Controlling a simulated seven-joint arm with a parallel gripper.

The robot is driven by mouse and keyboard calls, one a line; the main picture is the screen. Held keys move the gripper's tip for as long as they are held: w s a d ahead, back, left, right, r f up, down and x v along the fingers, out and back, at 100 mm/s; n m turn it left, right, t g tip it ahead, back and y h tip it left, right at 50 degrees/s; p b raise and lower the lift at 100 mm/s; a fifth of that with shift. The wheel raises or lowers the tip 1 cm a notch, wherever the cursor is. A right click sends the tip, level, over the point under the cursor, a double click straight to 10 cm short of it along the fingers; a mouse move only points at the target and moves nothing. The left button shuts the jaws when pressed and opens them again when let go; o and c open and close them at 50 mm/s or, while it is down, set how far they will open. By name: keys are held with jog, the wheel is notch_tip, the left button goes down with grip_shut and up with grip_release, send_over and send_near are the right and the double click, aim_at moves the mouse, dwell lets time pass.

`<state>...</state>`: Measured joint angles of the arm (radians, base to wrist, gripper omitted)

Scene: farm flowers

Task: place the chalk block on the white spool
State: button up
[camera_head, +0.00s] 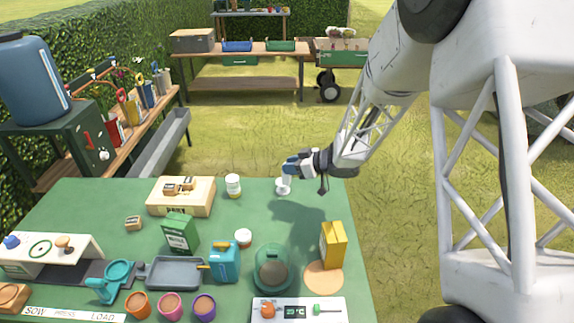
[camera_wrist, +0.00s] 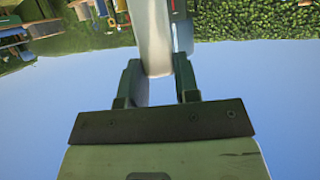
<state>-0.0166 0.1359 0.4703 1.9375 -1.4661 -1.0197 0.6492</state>
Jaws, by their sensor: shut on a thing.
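My gripper (camera_head: 286,168) is at the far right part of the green table, tilted close to level. In the wrist view its two fingers (camera_wrist: 158,85) are shut on a smooth pale white piece, which looks like the chalk block (camera_wrist: 152,35). The piece runs out of the top of that view, so its full shape is hidden. In the head view a small white form with a wide round foot, which looks like the white spool (camera_head: 283,188), shows just below the fingertips. I cannot tell whether the held piece touches it.
A white jar (camera_head: 233,186) stands left of my gripper, with a cream box (camera_head: 181,197) beyond it. A yellow box (camera_head: 333,245), a green glass jar (camera_head: 272,270) and a blue can (camera_head: 224,262) stand nearer. The table just in front of my gripper is clear.

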jog(key=w+a, duration=0.1)
jog(key=w, duration=0.5)
jog(key=shift+a+f, duration=0.15)
jog(key=shift+f, duration=0.1)
jog(key=shift+f, duration=0.1)
jog(key=shift+f, duration=1.65)
jog(key=shift+f, duration=0.15)
jog(key=o, duration=0.9)
jog(key=shift+o, duration=0.2)
jog(key=shift+r, duration=0.2)
jog(key=v, duration=1.2)
